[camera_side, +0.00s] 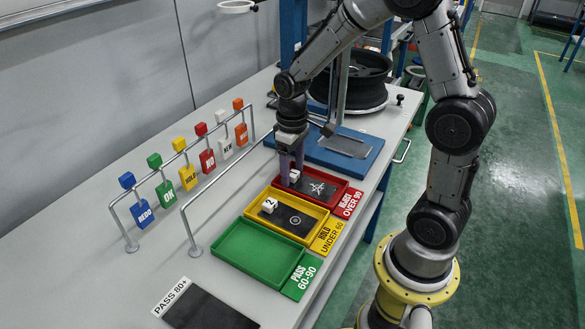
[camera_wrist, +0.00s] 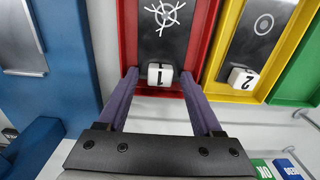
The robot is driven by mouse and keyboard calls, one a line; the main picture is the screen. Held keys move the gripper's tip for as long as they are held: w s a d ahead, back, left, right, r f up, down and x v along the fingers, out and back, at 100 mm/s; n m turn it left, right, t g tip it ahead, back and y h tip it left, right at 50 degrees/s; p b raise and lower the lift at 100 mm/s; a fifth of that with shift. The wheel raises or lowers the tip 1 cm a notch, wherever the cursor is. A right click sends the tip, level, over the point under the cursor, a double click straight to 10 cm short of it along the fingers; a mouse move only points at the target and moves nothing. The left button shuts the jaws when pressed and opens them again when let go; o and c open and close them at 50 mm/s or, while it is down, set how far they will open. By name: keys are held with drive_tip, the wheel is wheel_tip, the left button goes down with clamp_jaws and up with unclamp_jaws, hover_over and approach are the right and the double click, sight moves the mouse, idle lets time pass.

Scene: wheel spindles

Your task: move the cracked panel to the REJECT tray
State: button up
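The cracked panel (camera_side: 317,188) is a dark plate with a white burst-like crack mark. It lies in the red REJECT tray (camera_side: 337,180), and its mark also shows in the wrist view (camera_wrist: 165,14). A white cube numbered 1 (camera_wrist: 160,74) sits at the near end of that tray in the wrist view. My gripper (camera_wrist: 160,82) is open, with one purple finger on each side of the cube and visible gaps between. In the side view my gripper (camera_side: 291,170) points down at the red tray's left end, partly hiding the cube.
The yellow HOLD tray (camera_side: 263,221) holds a ring-marked dark panel and a cube numbered 2 (camera_side: 269,205). The green PASS tray (camera_side: 258,254) is empty. A metal rail (camera_side: 195,220) runs left of the trays. A blue board (camera_side: 325,151) lies behind them, with a black wheel (camera_side: 365,80) beyond.

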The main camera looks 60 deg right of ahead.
drive_tip(key=shift+r, duration=0.1)
wheel_tip(320, 180, up, 12)
drive_tip(key=s+a+r+t, duration=0.1)
drive_tip(key=s+a+t, duration=0.1)
drive_tip(key=s, duration=0.6)
drive_tip(key=s+a+r+t, duration=0.1)
drive_tip(key=s+a+t, duration=0.2)
drive_tip(key=s, duration=0.5)
drive_tip(key=shift+s+a+r+t, duration=0.3)
drive_tip(key=shift+a+r, duration=0.1)
drive_tip(key=shift+a, duration=0.2)
